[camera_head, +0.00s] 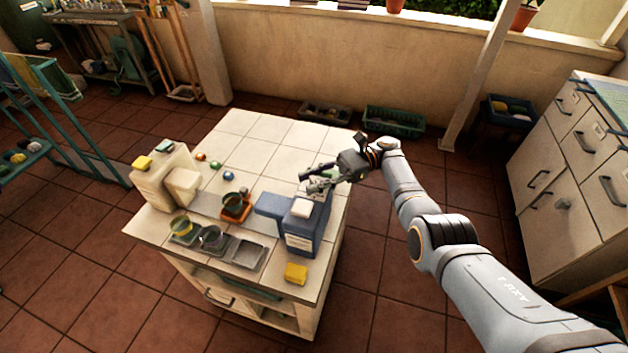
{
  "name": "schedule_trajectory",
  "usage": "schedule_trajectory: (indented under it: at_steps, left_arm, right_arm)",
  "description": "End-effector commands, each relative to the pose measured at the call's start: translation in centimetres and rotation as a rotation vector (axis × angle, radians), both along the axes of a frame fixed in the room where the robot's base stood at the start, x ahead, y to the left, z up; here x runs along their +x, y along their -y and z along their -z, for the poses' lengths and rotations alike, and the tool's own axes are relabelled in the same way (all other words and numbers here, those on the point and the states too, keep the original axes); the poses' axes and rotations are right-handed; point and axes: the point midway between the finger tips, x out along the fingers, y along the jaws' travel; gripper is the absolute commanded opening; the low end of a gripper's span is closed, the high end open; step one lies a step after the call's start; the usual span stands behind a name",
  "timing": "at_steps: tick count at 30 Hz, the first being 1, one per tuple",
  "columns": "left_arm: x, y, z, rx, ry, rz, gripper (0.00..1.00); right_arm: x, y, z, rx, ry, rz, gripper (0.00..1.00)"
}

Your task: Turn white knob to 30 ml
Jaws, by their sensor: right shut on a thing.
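A blue dispenser-like box (300,230) stands at the right side of the tiled counter (245,135). A pale square piece (302,208) sits on its top; I cannot tell whether this is the white knob. No volume marking can be read. My right gripper (312,181) reaches in from the right, just behind the top of the blue box. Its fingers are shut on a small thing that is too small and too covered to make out. My left gripper is not in view.
An orange stand (235,207) with a dark cup is between the dispensers. Grey trays (248,254) and a yellow sponge (296,273) lie in front. The counter's back is mostly clear.

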Motion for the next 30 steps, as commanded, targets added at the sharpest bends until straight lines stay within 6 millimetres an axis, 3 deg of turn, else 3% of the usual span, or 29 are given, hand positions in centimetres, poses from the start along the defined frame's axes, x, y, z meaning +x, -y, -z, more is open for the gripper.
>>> schedule_trajectory:
  at_steps: [16,17,21,30]
  left_arm:
    - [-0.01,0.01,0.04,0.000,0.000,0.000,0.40]
    - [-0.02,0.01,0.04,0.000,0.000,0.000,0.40]
    - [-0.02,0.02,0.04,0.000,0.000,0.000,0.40]
    - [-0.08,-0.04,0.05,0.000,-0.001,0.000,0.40]
  right_arm:
    - [-0.04,0.01,0.05,-0.001,0.000,-0.015,0.00]
    - [-0.04,0.01,0.04,-0.001,0.000,-0.015,0.33]
    - [-0.03,0.00,0.04,0.000,0.000,-0.014,0.52]
    - [-0.01,0.00,0.02,0.000,0.000,-0.013,0.55]
